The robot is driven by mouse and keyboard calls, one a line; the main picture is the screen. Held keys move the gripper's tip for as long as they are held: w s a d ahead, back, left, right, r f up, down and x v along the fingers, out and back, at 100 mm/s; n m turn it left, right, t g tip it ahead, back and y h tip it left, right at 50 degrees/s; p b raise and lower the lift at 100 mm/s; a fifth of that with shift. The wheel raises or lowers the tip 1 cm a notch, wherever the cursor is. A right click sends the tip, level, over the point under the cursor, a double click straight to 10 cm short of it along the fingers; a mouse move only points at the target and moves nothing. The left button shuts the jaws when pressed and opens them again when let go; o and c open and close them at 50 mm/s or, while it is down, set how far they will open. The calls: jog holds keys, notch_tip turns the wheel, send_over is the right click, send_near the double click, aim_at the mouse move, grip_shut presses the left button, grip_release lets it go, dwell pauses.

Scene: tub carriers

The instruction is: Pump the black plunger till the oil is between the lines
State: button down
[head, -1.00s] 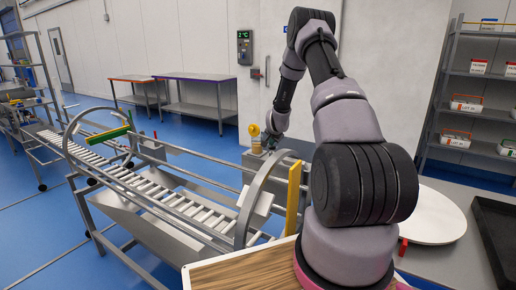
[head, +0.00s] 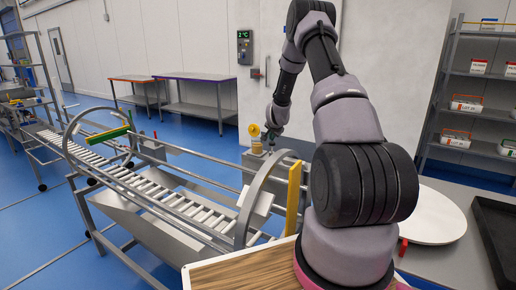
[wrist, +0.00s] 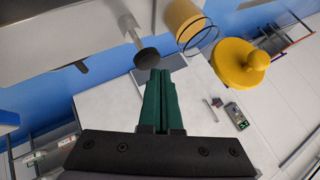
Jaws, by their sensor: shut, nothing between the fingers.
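The black plunger (wrist: 147,59) is a round knob on a thin metal rod. In the wrist view it lies just beyond my green fingertips; I cannot tell whether they touch it. My gripper (wrist: 165,75) is shut and empty. A clear oil cup with amber oil (wrist: 184,20) is beside the plunger, and a yellow domed cap (wrist: 240,66) is to its right. In the head view my gripper (head: 268,142) is over the grey housing, just right of the oil cup (head: 256,147). The level lines and exact oil level cannot be made out.
A roller conveyor (head: 160,190) with metal side rails and a hoop (head: 262,190) runs across the left. A yellow post (head: 293,198) stands close to my arm.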

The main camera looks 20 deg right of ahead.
jog(key=shift+r, duration=2.85)
jog(key=shift+a+r, duration=0.1)
jog(key=shift+r, duration=0.15)
notch_tip(320, 180, up, 13)
jog(key=n+y, duration=0.1)
jog(key=n, duration=0.1)
send_over(271, 144)
jog(key=s+a, duration=0.6)
jog(key=s+a+r+n+y, duration=0.2)
jog(key=s+a+r, duration=0.5)
jog(key=s+r, duration=0.55)
jog(key=s+a+r+n, duration=0.1)
jog(key=s+a, duration=0.1)
jog(key=s, duration=0.7)
jog(key=s+a+r+n+g+y, duration=0.1)
jog(key=s+a, duration=0.2)
jog(key=s, duration=0.7)
jog(key=s+a+r+n, duration=0.1)
jog(key=s+a+n, duration=0.1)
jog(key=s, duration=0.8)
jog(key=shift+s+a+g+y, duration=0.25)
jog(key=shift+a+g+y, duration=0.05)
jog(key=shift+a, duration=0.05)
jog(key=shift+w+r, duration=0.1)
